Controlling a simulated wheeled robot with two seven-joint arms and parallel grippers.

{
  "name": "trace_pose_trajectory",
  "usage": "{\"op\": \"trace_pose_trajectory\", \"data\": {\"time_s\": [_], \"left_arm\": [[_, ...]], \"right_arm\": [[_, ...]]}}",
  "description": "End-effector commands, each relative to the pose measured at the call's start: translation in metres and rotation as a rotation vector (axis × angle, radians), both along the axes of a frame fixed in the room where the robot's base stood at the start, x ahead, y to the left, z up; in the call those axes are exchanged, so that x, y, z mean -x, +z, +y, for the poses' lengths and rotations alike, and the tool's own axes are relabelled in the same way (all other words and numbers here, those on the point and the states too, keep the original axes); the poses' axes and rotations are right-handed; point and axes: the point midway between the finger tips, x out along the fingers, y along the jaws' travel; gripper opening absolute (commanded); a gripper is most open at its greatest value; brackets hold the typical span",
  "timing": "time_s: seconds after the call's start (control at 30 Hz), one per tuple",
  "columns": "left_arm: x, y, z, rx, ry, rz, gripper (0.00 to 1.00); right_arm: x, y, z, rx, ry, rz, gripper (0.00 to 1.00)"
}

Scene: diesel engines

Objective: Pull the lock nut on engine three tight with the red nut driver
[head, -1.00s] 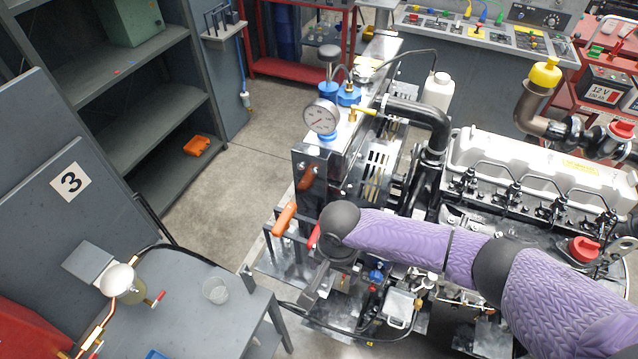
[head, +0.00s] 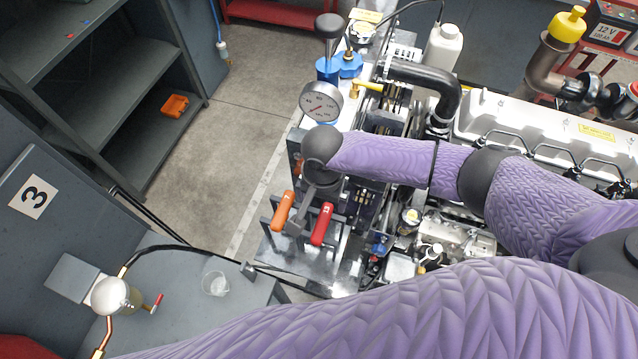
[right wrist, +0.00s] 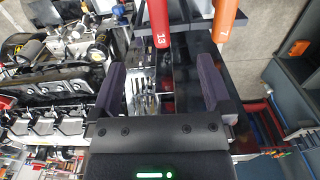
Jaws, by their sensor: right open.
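The red nut driver (head: 321,224) stands with its handle up in a dark rack in front of the engine. In the right wrist view its red handle (right wrist: 159,22) is marked 13. An orange driver (head: 282,210) stands beside it, and its handle (right wrist: 229,20) is marked 7 in the wrist view. My right gripper (head: 304,208) is by the two handles. In the wrist view my right gripper (right wrist: 162,65) is open and empty, with the red handle beyond its fingertips. My left gripper is out of view. I cannot make out the lock nut.
The engine (head: 530,135) fills the right side. A pressure gauge (head: 321,102) and blue fittings stand just behind the rack. Open floor lies between shelves and engine.

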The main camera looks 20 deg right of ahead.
Motion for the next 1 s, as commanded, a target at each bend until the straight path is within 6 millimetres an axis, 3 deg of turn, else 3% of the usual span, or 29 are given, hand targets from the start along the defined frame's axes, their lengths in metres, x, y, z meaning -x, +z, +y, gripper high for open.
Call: {"op": "trace_pose_trajectory", "data": {"time_s": [0.17,0.5,0.8,1.0], "left_arm": [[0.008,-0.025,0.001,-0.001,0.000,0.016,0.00],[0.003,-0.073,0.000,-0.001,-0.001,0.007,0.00],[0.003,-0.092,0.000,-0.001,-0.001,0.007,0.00],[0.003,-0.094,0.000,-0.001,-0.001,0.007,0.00]], "right_arm": [[0.000,-0.022,0.000,0.001,0.000,-0.001,1.00],[0.000,-0.064,-0.001,0.001,0.000,-0.002,1.00],[0.000,-0.100,0.000,0.000,-0.001,0.001,1.00],[0.000,-0.106,0.000,0.000,0.000,0.000,1.00]]}}
